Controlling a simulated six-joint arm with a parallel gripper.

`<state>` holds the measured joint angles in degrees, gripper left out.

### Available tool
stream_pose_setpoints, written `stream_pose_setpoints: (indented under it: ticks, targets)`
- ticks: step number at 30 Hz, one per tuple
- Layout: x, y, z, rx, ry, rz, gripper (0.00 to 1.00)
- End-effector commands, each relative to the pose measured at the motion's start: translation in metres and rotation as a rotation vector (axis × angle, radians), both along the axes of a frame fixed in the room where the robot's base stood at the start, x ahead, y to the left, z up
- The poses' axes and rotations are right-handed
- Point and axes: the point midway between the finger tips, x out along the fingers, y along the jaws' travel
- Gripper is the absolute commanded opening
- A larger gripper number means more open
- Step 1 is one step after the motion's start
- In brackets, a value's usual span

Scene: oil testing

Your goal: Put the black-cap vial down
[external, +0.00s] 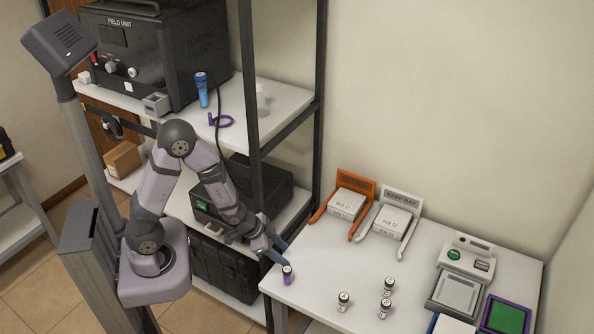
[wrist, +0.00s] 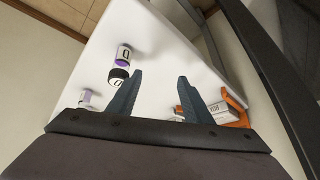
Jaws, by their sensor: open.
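A vial with a black cap, white label and purple band (external: 287,275) stands upright on the white table, near its left end. It also shows in the wrist view (wrist: 122,62), left of my fingers, with its cap towards the camera. My gripper (external: 274,254) is just above and left of this vial in the external view. In the wrist view my gripper (wrist: 160,76) has its two blue-grey fingers apart and nothing between them. The vial appears clear of the fingers. Its far side is hidden.
Several similar vials (external: 344,301) stand to the right on the table (external: 325,270). An orange bay (external: 350,203) and a KEEP BAY (external: 394,221) hold boxes behind. A white device (external: 461,270) stands at the right. The shelf rack's dark post (external: 250,90) is close beside my arm.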

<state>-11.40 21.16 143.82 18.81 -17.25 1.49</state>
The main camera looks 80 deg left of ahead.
Motion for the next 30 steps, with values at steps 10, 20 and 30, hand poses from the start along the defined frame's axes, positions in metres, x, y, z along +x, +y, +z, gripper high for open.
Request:
stream_pose_setpoints:
  ticks: [10, 20, 30]
  targets:
    - [-0.067, -0.015, 0.012, -0.012, 0.264, 0.142, 0.46]
    - [-0.123, -0.037, 0.022, -0.036, 0.442, 0.168, 0.46]
    - [-0.151, -0.046, 0.031, -0.039, 0.532, 0.154, 0.46]
